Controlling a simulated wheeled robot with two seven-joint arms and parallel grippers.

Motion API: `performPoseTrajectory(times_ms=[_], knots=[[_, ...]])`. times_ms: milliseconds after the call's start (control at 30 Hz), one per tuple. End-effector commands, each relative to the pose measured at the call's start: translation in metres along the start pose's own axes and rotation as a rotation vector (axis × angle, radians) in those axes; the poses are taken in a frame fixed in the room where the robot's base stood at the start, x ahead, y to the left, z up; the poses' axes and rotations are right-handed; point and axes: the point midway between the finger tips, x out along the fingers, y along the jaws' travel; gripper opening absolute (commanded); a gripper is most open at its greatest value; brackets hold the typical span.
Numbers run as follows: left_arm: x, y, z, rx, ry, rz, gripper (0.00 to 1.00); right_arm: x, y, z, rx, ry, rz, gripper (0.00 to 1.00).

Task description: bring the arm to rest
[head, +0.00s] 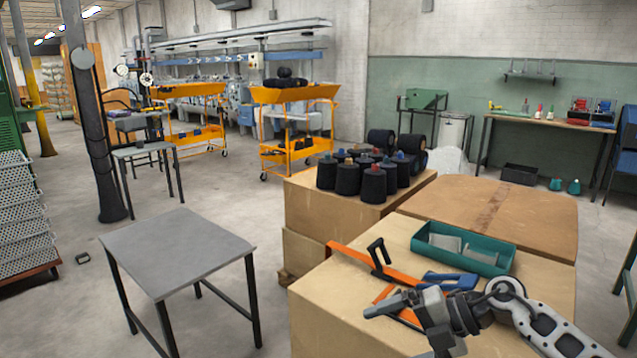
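My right arm comes in from the lower right, and its gripper (388,308) hangs over the near cardboard box (340,310). Its fingers point left, over part of an orange tool (400,272) with a black handle. I cannot tell whether the fingers are apart or closed, or whether they touch the tool. My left arm and gripper are not in view.
A teal tray (484,268) with pale pieces and a blue-handled item (447,281) lie on the box close to my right gripper. Dark yarn cones (372,184) stand on a box behind. A bare grey table (178,250) stands left, with open floor around it.

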Motion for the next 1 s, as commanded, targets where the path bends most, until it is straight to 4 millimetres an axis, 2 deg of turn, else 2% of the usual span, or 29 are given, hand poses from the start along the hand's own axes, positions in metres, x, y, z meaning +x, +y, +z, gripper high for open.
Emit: performPoseTrajectory(times_ms=[33,100,200,267,367,467,500,600,700,833,1000], knots=[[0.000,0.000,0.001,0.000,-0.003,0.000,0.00,0.031,0.010,-0.028,0.054,0.021,0.178,1.00],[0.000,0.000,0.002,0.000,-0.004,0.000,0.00,0.050,0.029,-0.050,0.156,-0.003,0.409,1.00],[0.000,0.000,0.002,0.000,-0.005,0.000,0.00,0.055,0.040,-0.068,0.379,-0.091,0.692,1.00],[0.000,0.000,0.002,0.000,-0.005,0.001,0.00,0.052,0.033,-0.073,0.548,-0.168,0.824,1.00],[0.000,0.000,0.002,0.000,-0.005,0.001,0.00,0.042,0.001,-0.080,0.873,-0.323,0.972,1.00],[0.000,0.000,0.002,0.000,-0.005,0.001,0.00,0.035,-0.054,-0.096,1.230,-0.486,1.019,1.00],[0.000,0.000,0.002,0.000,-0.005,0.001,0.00,0.034,-0.078,-0.107,1.367,-0.546,1.011,1.00],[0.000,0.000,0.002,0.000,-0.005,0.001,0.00,0.034,-0.127,-0.140,1.656,-0.656,0.951,1.00],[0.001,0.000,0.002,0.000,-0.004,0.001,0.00,0.036,-0.157,-0.170,1.847,-0.714,0.880,1.00],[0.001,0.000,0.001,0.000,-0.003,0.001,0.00,0.037,-0.174,-0.192,1.968,-0.742,0.822,1.00],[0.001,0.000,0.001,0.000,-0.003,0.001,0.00,0.037,-0.177,-0.195,1.984,-0.746,0.813,1.00]])
